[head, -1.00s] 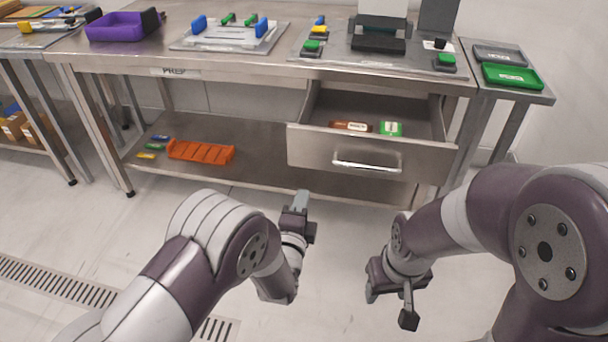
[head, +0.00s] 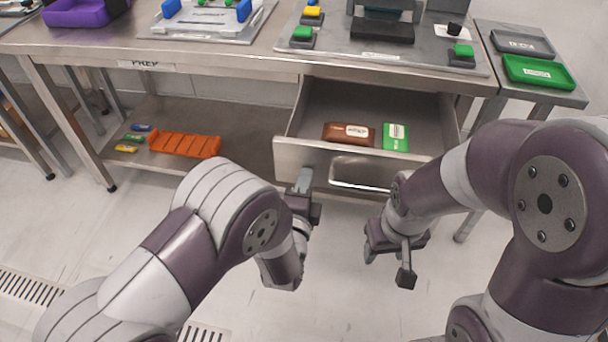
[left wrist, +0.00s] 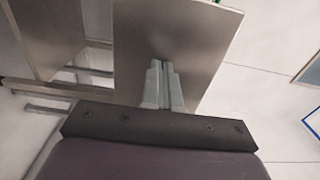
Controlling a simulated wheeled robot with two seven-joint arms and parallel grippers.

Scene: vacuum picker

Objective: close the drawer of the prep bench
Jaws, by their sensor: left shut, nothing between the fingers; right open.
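My left gripper (head: 304,178) is shut and empty, at the lower left part of the drawer front, left of the handle. In the left wrist view its closed fingers (left wrist: 163,82) point at the metal drawer front (left wrist: 190,40); whether they touch it I cannot tell. My right gripper (head: 388,264) is open and empty, below and in front of the handle.
A lower shelf (head: 240,170) holds an orange rack (head: 185,144) and several small coloured pieces. Trays and devices stand on the bench top. A side stand (head: 560,96) with a grey tray (head: 522,44) and a green tray (head: 540,72) is at the right. The floor in front is clear.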

